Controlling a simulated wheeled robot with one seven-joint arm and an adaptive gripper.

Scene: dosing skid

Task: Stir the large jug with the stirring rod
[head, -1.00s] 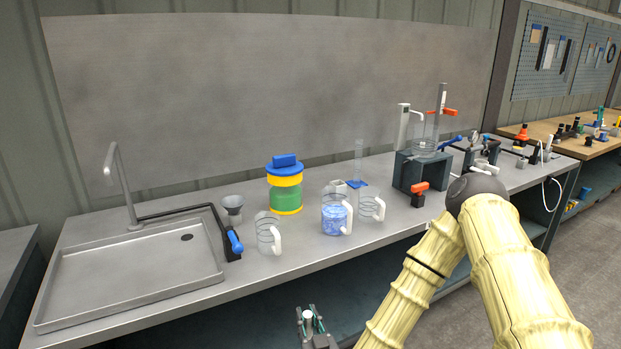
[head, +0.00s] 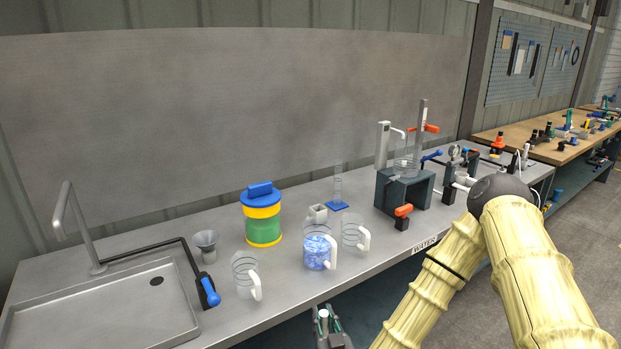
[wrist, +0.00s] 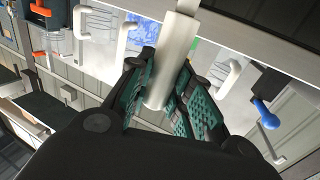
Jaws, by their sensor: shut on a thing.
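My gripper (head: 326,324) is low in front of the bench's front edge in the head view. In the wrist view my gripper (wrist: 170,88) has its green-padded fingers shut on a pale grey cylinder (wrist: 176,50), which I take to be the stirring rod. Its far end runs out at the top of that view. The middle jug (head: 318,251), with blue contents and a white handle, looks the largest of three clear jugs and is likely the large jug. Its blue contents also show in the wrist view (wrist: 146,30), beyond the fingers. The rod is apart from it.
A smaller clear jug (head: 245,275) stands left of the middle one, another (head: 352,232) right. Behind are a green-yellow-blue container (head: 262,222) and a blue-footed cylinder (head: 338,205). A sink (head: 110,310) and blue-handled lever (head: 209,291) lie left, a dark stand (head: 402,190) right.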

